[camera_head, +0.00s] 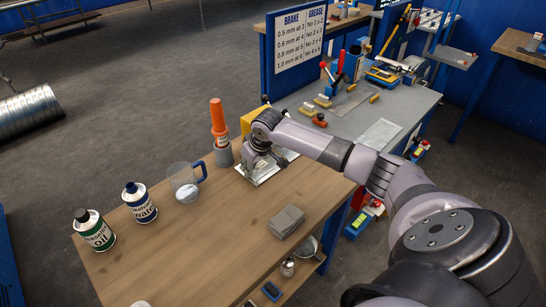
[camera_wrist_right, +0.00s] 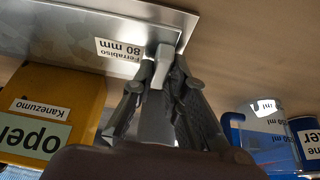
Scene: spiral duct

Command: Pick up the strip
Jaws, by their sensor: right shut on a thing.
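The strip (camera_wrist_right: 85,38) is a flat, shiny metal piece with a white label reading "Ferrabiso 80 mm". It also shows in the head view (camera_head: 268,177), near the far right part of the wooden bench top, partly hidden by my arm. My right gripper (camera_head: 262,164) is above it, pointing down. In the right wrist view, the fingertips of my right gripper (camera_wrist_right: 164,66) are shut on a small pale tab at the strip's edge by the label. I cannot tell whether the strip touches the bench. My left gripper is not in view.
A yellow box (camera_wrist_right: 40,105) is close beside the gripper. An orange-topped tool (camera_head: 219,122), a jug (camera_head: 184,176), two cans, one of them a blue-labelled can (camera_head: 139,202), and a grey stack (camera_head: 286,221) stand on the bench. The bench front is mostly clear.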

